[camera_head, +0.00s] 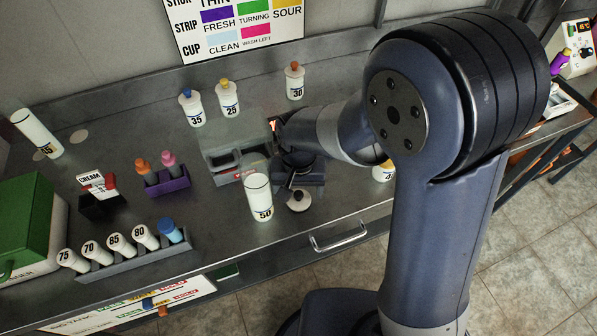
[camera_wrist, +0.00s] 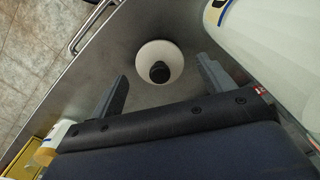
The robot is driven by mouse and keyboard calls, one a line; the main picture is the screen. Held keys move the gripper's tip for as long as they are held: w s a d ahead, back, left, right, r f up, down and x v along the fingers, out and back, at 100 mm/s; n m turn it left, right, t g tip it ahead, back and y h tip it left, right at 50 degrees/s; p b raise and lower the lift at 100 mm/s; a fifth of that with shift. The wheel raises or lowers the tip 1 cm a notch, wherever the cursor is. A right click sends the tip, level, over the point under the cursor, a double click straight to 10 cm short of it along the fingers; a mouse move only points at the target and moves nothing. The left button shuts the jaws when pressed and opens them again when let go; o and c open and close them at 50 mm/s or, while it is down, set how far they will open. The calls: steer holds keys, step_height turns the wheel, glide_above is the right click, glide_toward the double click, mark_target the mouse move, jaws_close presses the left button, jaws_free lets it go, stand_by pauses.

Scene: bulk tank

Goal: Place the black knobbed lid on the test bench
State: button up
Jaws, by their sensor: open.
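The black knobbed lid (camera_head: 298,201) is a small pale disc with a black knob on top. It appears to lie flat on the metal test bench (camera_head: 225,272), near the front edge, just right of the white cylinder marked 50. In the wrist view the lid (camera_wrist: 160,54) is a white disc with its black knob facing me. My gripper (camera_wrist: 162,69) is open, with one finger on each side of the knob and nothing held. In the head view my gripper (camera_head: 297,183) is just behind the lid, partly hidden by my arm.
The cylinder marked 50 (camera_head: 260,198) stands close left of my gripper. A grey tray (camera_head: 237,166) lies behind it. A vial rack (camera_head: 140,251), a purple holder (camera_head: 166,182) and a green-lidded box (camera_head: 28,222) stand left. A handle (camera_head: 338,240) projects from the front edge.

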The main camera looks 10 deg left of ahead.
mark_target(299, 193)
step_height(299, 193, up, 11)
steer(key=shift+f, duration=0.2)
